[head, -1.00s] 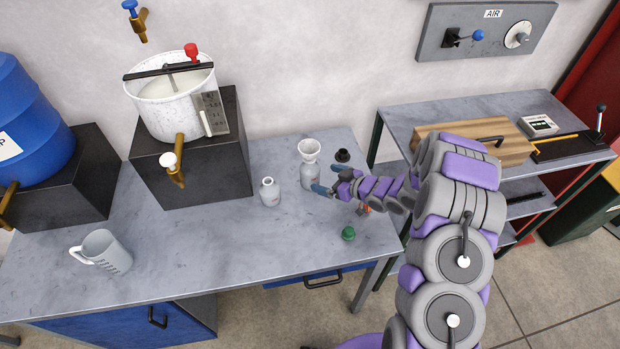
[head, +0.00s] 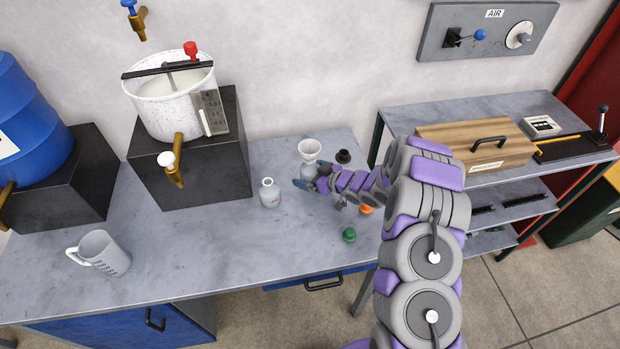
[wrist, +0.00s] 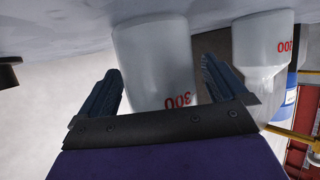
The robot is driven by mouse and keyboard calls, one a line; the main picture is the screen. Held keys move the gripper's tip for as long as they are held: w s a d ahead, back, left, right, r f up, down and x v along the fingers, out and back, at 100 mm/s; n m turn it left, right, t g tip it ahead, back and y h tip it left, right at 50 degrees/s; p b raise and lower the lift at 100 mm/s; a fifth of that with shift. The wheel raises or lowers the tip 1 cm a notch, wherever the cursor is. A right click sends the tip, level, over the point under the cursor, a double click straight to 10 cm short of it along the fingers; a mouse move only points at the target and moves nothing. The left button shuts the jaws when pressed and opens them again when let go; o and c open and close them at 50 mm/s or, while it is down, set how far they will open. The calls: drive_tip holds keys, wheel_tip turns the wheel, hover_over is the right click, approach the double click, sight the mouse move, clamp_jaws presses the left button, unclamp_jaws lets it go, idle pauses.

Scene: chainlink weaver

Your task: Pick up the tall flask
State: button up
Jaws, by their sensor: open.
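The tall flask (head: 310,150) stands upright on the grey bench in the head view, pale grey with a wide funnel-shaped top. My gripper (head: 306,177) is open at its lower body and hides part of it. In the wrist view, the picture is upside down and the flask body (wrist: 155,55) with a red 300 mark appears between the two dark fingers of my gripper (wrist: 160,66). A gap shows beside each finger; its top is hidden there. A shorter flask (head: 269,193) stands to the left, and it also shows in the wrist view (wrist: 262,50).
A black stopper (head: 343,156) lies behind my gripper. An orange piece (head: 366,209) and a green stopper (head: 349,235) lie in front of my arm. A jug (head: 103,255) stands at the left. The bench front is mostly clear.

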drive_tip(key=shift+c, duration=0.2)
drive_tip(key=c, duration=1.8)
